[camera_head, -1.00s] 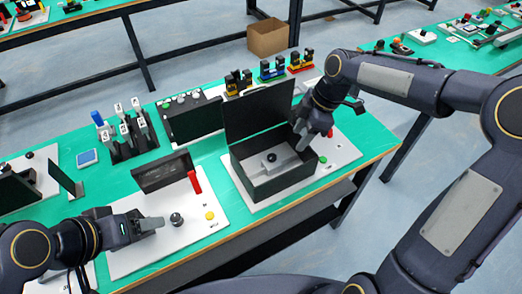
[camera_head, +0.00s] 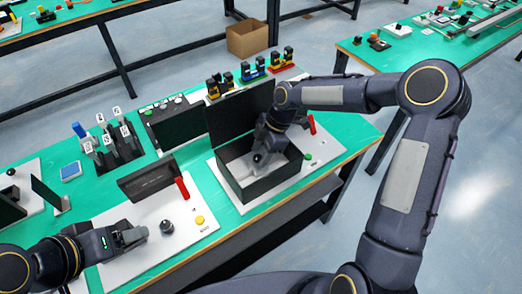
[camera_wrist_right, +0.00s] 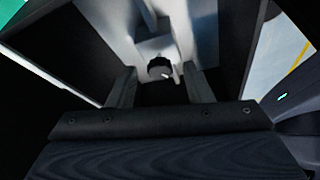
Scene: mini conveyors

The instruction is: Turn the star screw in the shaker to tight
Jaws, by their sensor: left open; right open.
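The shaker is a black open box (camera_head: 274,186) with its lid (camera_head: 226,116) raised, on a white board. The star screw is a dark round knob (camera_head: 258,158) on a grey-white block inside; it also shows in the right wrist view (camera_wrist_right: 160,68). My right gripper (camera_wrist_right: 160,82) is open and reaches down into the box, with its fingers pointing toward the screw, one on each side in that view. I cannot tell whether they touch it. My left gripper (camera_head: 138,236) is open and empty, over the white board to the left.
A red lever (camera_head: 312,124) and a green button (camera_head: 308,156) are beside the box. The left board carries a dark knob (camera_head: 167,227), a yellow button (camera_head: 199,220) and a red lever (camera_head: 182,188). Black switches (camera_head: 112,145) stand behind on the green table.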

